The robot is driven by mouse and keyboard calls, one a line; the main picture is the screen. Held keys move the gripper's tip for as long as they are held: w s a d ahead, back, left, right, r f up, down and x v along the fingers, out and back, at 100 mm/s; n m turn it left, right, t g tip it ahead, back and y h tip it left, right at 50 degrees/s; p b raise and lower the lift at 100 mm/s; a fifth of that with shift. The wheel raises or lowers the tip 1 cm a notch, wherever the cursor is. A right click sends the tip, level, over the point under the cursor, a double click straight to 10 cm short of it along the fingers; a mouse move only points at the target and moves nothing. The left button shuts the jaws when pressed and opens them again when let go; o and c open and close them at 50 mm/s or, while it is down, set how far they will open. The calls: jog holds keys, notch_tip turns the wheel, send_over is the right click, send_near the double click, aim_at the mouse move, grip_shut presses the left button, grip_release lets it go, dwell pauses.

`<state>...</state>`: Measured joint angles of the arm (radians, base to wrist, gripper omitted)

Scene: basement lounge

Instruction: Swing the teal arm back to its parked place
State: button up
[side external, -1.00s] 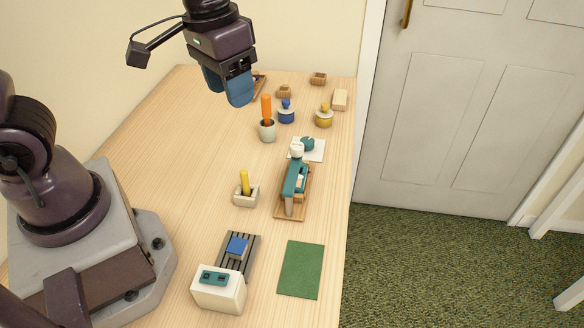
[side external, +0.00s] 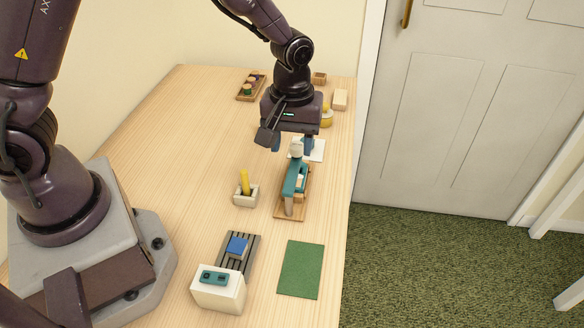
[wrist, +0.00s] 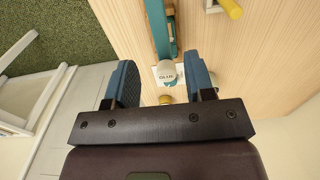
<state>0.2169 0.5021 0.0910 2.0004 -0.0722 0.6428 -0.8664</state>
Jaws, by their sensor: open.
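The teal arm (side external: 296,180) lies along a wooden base (side external: 291,212) near the right side of the table. In the wrist view the teal arm (wrist: 161,30) runs up from that white cylinder (wrist: 166,72). My gripper (wrist: 162,84) is open, its two blue fingers apart with the cylinder showing between them. I cannot tell how far above it the fingertips are. A white pad (side external: 318,150) lies just beyond, largely hidden by my gripper.
A wooden tray (side external: 250,86) and yellow jar (side external: 327,117) are farther back. The left tabletop is clear.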

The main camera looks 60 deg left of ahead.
aim_at(292, 174)
notch_tip(292, 174, down, 7)
jog(key=shift+f, duration=0.1)
dwell(0.3)
grip_shut()
